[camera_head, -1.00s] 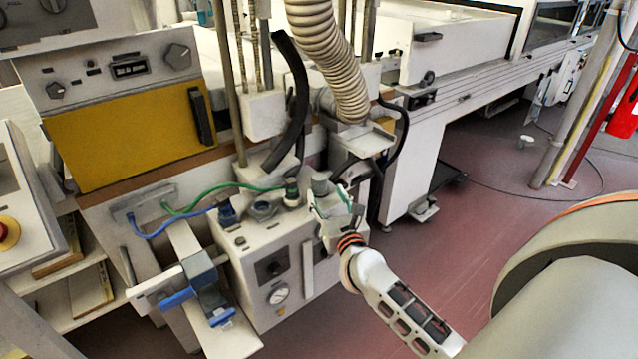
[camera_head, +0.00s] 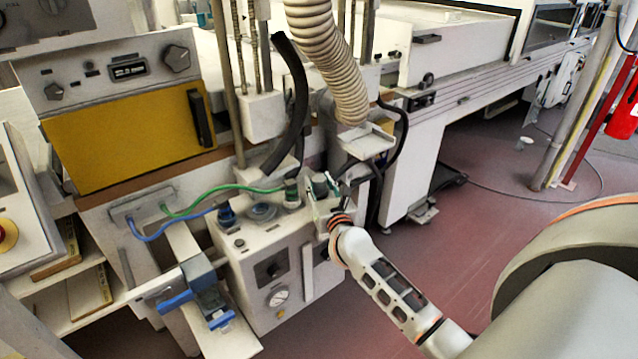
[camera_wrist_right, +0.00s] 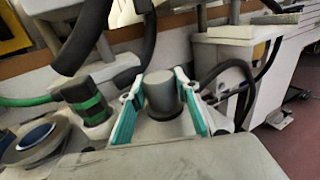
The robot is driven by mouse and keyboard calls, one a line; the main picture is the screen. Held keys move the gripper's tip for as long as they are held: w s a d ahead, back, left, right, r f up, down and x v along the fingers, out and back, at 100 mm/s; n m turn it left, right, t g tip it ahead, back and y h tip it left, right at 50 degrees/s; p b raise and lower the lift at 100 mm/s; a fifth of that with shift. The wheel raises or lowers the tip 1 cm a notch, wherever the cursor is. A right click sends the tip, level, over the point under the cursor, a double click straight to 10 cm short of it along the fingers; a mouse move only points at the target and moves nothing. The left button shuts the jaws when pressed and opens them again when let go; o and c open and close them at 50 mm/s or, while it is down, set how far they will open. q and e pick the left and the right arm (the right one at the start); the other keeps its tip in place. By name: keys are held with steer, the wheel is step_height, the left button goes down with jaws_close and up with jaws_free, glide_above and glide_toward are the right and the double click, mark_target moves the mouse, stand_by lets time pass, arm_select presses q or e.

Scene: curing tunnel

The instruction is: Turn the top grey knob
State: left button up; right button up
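The grey knob (camera_head: 320,184) is a short upright cylinder on top of the white control box (camera_head: 248,273), at its right rear end. In the right wrist view the knob (camera_wrist_right: 161,94) stands between the two teal-lined fingers. My right gripper (camera_head: 323,199) reaches in from the lower right, and the wrist view shows it (camera_wrist_right: 159,78) open around the knob. A narrow gap shows on each side of the knob. My left gripper is not in view.
A green-banded connector (camera_wrist_right: 88,102) and a round blue-grey knob (camera_wrist_right: 38,138) stand left of the grey knob. A black hose (camera_head: 290,110) and a ribbed duct (camera_head: 325,55) hang just behind. A black cable (camera_wrist_right: 245,75) runs close to the right finger.

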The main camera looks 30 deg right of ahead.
mark_target(319, 179)
steer(key=shift+f+m+g+h+b, duration=0.1)
steer(key=shift+m+g+h+b, duration=0.35)
steer(key=shift+m+h, duration=0.5)
steer(key=shift+g+h, duration=0.25)
steer(key=shift+h, duration=0.4)
steer(key=shift+m, duration=0.25)
steer(key=o, duration=1.1)
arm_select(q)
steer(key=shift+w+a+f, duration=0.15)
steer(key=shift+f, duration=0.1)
arm_select(e)
steer(key=shift+o, duration=0.2)
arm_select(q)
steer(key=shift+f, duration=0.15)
arm_select(e)
steer(key=shift+r, duration=0.2)
step_height(319, 179, up, 10)
steer(key=shift+f, duration=0.1)
